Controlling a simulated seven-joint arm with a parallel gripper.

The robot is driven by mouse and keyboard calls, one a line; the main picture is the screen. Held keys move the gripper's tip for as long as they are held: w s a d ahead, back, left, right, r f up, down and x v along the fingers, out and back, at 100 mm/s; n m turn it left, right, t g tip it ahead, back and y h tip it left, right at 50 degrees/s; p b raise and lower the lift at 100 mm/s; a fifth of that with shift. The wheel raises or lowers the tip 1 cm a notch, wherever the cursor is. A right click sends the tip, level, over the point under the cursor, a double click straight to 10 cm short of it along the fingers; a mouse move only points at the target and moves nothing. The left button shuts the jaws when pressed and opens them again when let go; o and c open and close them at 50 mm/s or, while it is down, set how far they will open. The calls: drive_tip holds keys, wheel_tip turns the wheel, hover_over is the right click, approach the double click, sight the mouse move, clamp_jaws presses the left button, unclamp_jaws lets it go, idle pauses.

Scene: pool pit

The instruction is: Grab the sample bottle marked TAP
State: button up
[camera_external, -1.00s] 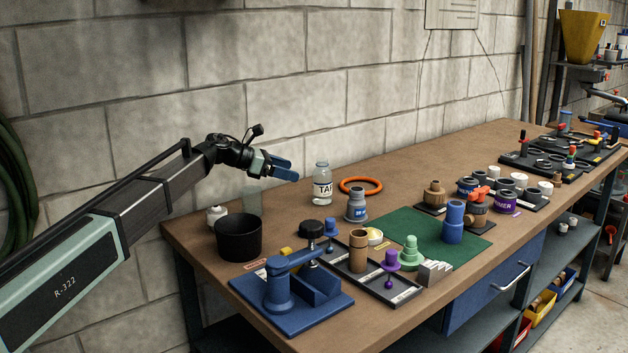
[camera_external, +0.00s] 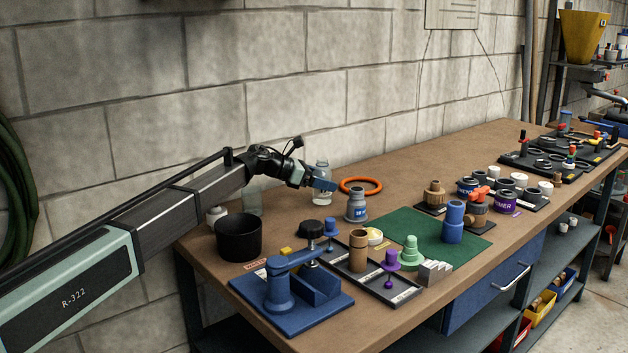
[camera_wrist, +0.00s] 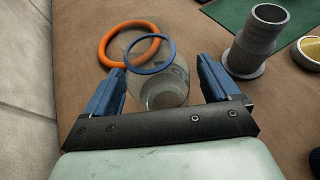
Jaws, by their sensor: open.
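The clear sample bottle (camera_external: 321,170) stands upright on the brown bench near the wall. My gripper's blue fingers cover its label in the external view. In the wrist view the bottle (camera_wrist: 165,88) lies between the two fingers, seen through its glass, with a blue ring at one end. My gripper (camera_wrist: 162,82) is open, with one blue finger on either side of the bottle. In the external view my gripper (camera_external: 322,185) is at the height of the bottle's label area. I cannot tell whether the fingers touch the glass.
An orange ring (camera_external: 361,186) lies just behind the bottle. A grey fitting (camera_external: 356,205) stands to its right. A black bin (camera_external: 239,237) and a clear container (camera_external: 252,201) are to the left. A green mat (camera_external: 400,224) and a blue vise-like fixture (camera_external: 290,283) occupy the front.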

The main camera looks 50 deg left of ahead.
drive_tip(key=shift+w, duration=0.1)
drive_tip(key=shift+c, duration=0.2)
drive_tip(key=c, duration=1)
drive_tip(key=shift+c, duration=0.5)
drive_tip(key=shift+r, duration=0.2)
